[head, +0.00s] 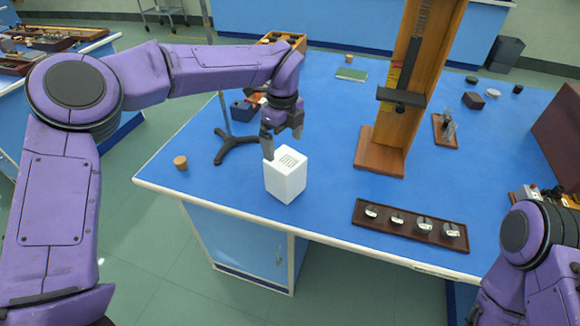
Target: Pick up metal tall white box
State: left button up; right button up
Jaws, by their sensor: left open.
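The tall white box (285,178) stands upright near the front edge of the blue bench (330,215), with dark slots on its top. My left gripper (284,147) is above the box's back left top edge, pointing down with its fingers apart. One finger overlaps the top left corner of the box in the picture; I cannot tell if it touches. The gripper holds nothing. My right arm comes in at the lower right, but its gripper is out of view.
A wooden stand with a tall scale (381,150) rises right of the box. A dark tray with several metal weights (411,225) lies front right. The bench between box and tray is clear.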

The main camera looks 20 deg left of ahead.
aim_at(286, 159)
pick_arm(q)
jog(key=f+p, duration=0.1)
jog(key=f, duration=0.4)
jog(key=f+p, duration=0.1)
jog(key=f, duration=0.2)
jog(key=shift+s+d+p, duration=0.35)
jog(key=shift+d, duration=0.05)
jog(key=shift+a+f, duration=0.15)
jog(key=shift+f, duration=0.3)
jog(key=c, duration=1.2)
